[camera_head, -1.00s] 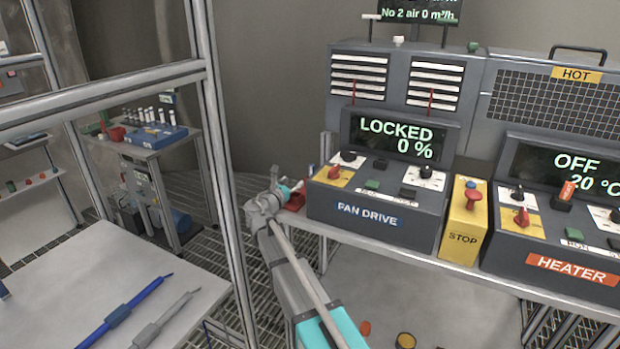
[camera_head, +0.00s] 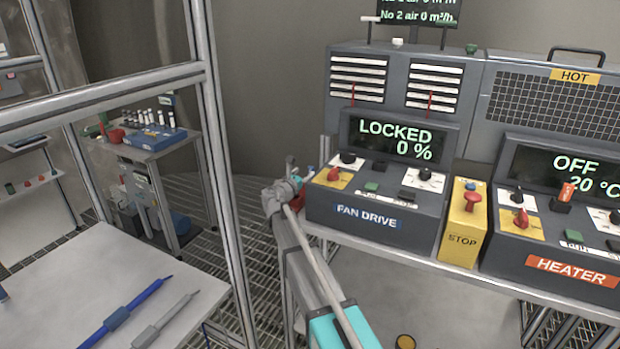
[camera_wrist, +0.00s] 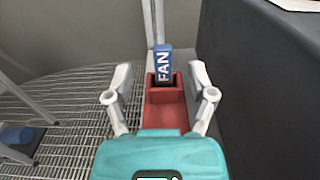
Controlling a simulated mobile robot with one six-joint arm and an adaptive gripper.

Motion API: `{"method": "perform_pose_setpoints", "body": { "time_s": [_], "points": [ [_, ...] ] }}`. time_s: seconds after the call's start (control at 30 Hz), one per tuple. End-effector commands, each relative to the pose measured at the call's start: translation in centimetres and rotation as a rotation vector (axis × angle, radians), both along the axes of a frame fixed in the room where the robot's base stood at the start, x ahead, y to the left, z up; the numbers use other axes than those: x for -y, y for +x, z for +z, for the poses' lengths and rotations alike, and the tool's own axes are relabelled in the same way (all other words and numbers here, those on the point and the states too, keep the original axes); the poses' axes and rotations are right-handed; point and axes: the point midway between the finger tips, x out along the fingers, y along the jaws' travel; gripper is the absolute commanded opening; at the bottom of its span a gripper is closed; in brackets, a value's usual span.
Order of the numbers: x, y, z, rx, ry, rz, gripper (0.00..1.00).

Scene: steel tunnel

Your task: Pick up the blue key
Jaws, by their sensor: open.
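The blue key (camera_wrist: 162,65), marked FAN, stands upright in a red holder (camera_wrist: 165,112) in the wrist view. In the head view a small blue bit (camera_head: 311,171) shows beside the fan drive box and may be its top. My gripper (camera_wrist: 160,84) is open, with one pale finger to the left of the key and one to the right, both apart from it. In the head view my gripper (camera_head: 283,190) is at the left end of the bench, and the red holder is partly hidden behind it.
The dark fan drive box (camera_head: 365,205) stands close on the right of the holder. A yellow stop box (camera_head: 463,222) and the heater box (camera_head: 550,245) stand further right. A steel frame post (camera_head: 225,170) rises to the left. Grating floor lies below.

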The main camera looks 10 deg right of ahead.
Motion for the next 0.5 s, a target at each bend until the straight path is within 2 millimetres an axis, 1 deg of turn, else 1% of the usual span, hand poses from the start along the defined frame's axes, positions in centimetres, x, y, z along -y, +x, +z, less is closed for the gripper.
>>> {"method": "perform_pose_setpoints", "body": {
  "time_s": [0.37, 0.5],
  "points": [
    [0.05, 0.16, 0.00, 0.000, 0.000, 0.001, 0.71],
    [0.31, 0.56, -0.03, 0.000, 0.000, 0.001, 0.71]
  ]
}}
